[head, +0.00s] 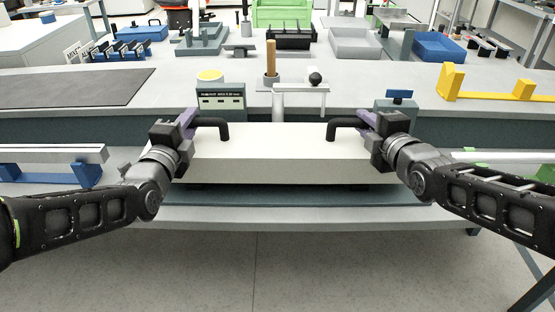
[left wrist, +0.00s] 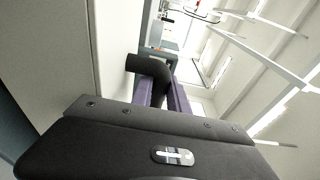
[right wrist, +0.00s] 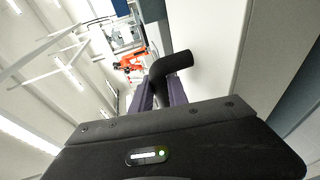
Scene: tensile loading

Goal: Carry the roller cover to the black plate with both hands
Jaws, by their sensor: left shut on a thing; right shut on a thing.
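The roller cover (head: 270,155) is a long white box with a black bent handle near each end. It is level in the head view, in front of the bench edge. My left gripper (head: 192,122) is shut on its left handle (head: 222,124); the left wrist view shows that black handle (left wrist: 150,66) between the purple fingers. My right gripper (head: 366,122) is shut on its right handle (head: 336,126), which also shows in the right wrist view (right wrist: 172,64). The black plate (head: 75,87) is a dark flat sheet on the bench at the left.
Behind the cover stand a labelled grey box (head: 221,97) with a yellow top and a post with a wooden handle (head: 271,60). A yellow bracket (head: 490,88) is at the right. Blue and grey trays line the back. The black plate's top looks clear.

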